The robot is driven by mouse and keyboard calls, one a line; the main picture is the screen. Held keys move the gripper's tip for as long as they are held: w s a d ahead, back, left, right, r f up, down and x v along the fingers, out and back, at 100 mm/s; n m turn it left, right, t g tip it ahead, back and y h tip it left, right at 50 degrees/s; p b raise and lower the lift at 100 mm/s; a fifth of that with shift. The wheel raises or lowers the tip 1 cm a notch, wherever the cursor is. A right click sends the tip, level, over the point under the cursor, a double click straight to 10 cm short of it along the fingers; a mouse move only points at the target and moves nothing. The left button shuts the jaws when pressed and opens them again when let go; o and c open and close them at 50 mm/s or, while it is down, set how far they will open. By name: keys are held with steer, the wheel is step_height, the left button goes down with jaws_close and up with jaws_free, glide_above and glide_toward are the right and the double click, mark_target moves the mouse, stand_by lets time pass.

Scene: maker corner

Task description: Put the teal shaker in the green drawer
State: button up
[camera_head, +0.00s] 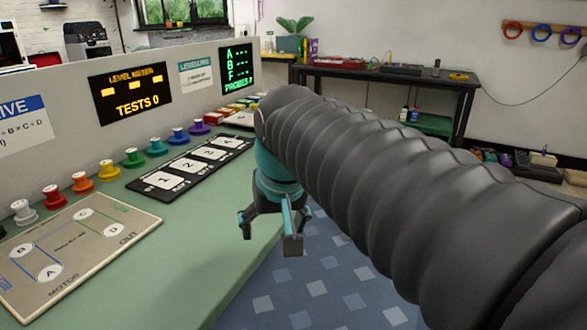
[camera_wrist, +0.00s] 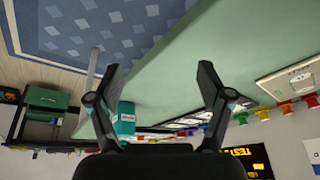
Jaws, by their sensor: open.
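My gripper (camera_head: 268,228) is open and empty, at the right edge of the green table in the head view. In the wrist view, where the scene appears upside down, its fingers (camera_wrist: 160,75) are spread apart. A teal container with a pale label, seemingly the teal shaker (camera_wrist: 124,119), stands on the table beyond the left finger, partly covered by it. It does not show in the head view, where my arm blocks that area. A green box-like unit, possibly the green drawer (camera_head: 431,124), is low under the black bench; it also shows in the wrist view (camera_wrist: 47,98).
The green table (camera_head: 190,265) carries a circuit board (camera_head: 75,250), a numbered black panel (camera_head: 195,165) and a row of coloured knobs along the back wall. The black bench (camera_head: 400,76) holds several items. The blue patterned floor (camera_head: 330,285) between is clear.

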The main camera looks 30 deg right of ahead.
steer(key=w+d+r+m+g, duration=0.1)
steer(key=w+d+r+m, duration=0.1)
steer(key=w, duration=0.5)
steer(key=w+d+r+m+g, duration=0.1)
steer(key=w+d+r+m, duration=0.2)
steer(key=w+d+r, duration=0.2)
steer(key=w+d+r+m+g, duration=0.2)
steer(key=w+d+r, duration=0.2)
steer(key=w+d, duration=0.3)
steer(key=shift+w+d+m, duration=0.15)
steer(key=shift+w+m, duration=0.25)
steer(key=shift+w, duration=0.45)
step_height(320, 180, down, 9)
steer(key=shift+r+b, duration=0.15)
steer(key=shift+b, duration=1.05)
steer(key=f, duration=0.1)
steer(key=f+b, duration=0.1)
steer(key=f, duration=0.2)
steer(key=shift+s, duration=0.3)
steer(key=shift+f, duration=0.6)
steer(key=shift+c, duration=0.2)
steer(key=shift+r, duration=0.1)
steer(key=c, duration=1.4)
